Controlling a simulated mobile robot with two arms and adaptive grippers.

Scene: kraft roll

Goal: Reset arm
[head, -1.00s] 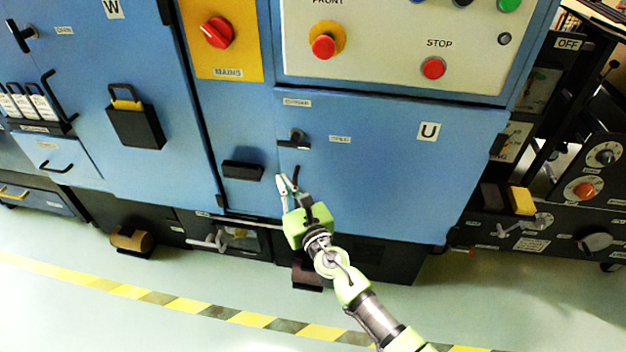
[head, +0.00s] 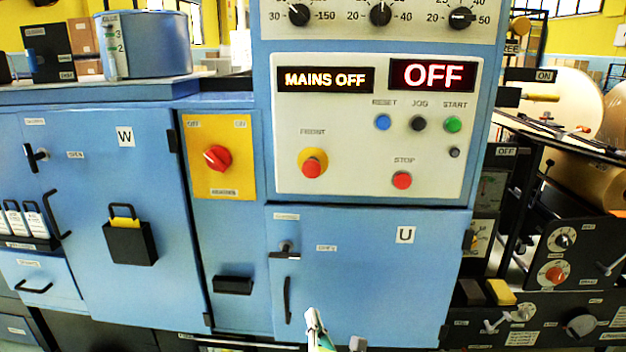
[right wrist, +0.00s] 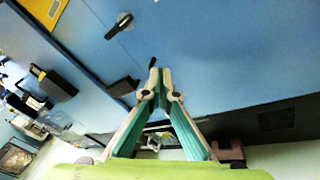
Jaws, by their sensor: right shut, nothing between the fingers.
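My right gripper (head: 313,322) shows at the bottom edge of the head view, in front of the lower blue door marked U (head: 375,290). Its fingertips are a little right of the door's upright black handle (head: 287,299). In the right wrist view the two fingers of this gripper (right wrist: 158,82) meet at their tips with nothing between them. The blue door face (right wrist: 215,50) is behind them, and a dark latch knob (right wrist: 119,25) is above. Most of the right arm is out of the head view. My left gripper is not in view.
The control panel (head: 300,130) is above door U, with displays reading MAINS OFF and OFF. A red rotary switch (head: 217,158) sits on a yellow plate to its left. Door W (head: 90,180) is at the left. Dark machinery with yellow block (head: 500,291) stands at the right.

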